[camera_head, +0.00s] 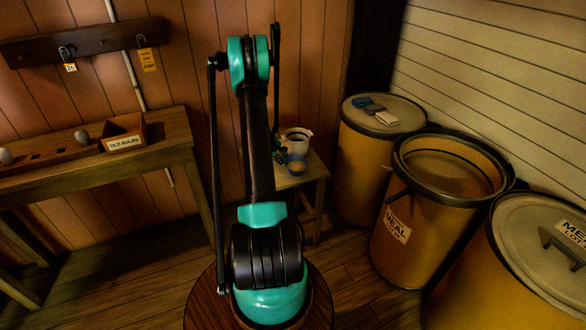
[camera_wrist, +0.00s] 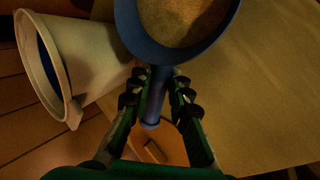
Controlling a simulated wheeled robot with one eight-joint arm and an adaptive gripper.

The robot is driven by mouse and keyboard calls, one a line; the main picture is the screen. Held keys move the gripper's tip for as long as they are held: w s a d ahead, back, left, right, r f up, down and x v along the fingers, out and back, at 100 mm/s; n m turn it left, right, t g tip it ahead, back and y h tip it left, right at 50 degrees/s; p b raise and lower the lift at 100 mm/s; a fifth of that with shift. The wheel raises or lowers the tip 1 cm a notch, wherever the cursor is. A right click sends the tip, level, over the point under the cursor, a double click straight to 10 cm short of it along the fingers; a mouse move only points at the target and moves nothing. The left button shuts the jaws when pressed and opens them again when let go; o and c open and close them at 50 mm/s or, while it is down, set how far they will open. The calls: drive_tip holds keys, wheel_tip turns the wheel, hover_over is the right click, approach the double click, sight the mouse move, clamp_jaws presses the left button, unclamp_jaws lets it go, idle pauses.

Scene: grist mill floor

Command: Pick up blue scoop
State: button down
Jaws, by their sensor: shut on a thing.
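The blue scoop (camera_wrist: 130,28) is at the top of the wrist view, its bowl holding something tan and grainy. Its blue handle runs down between the two fingers of my gripper (camera_wrist: 160,88), which is shut on it. I cannot tell whether the scoop touches the tabletop.
A white vessel (camera_head: 299,134) stands behind the scoop; it shows close on the left in the wrist view (camera_wrist: 92,62). Yellow barrels (camera_head: 385,165) stand right of the table. A workbench (camera_head: 165,140) with a box labelled "OLD BULBS" (camera_head: 124,143) is at left.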

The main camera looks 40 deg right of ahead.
sight(282, 159)
wheel_tip(282, 159, up, 20)
idle(0.7)
drive_tip(key=c, duration=2.1)
unclamp_jaws()
clamp_jaws()
drive_tip(key=shift+a, duration=0.1)
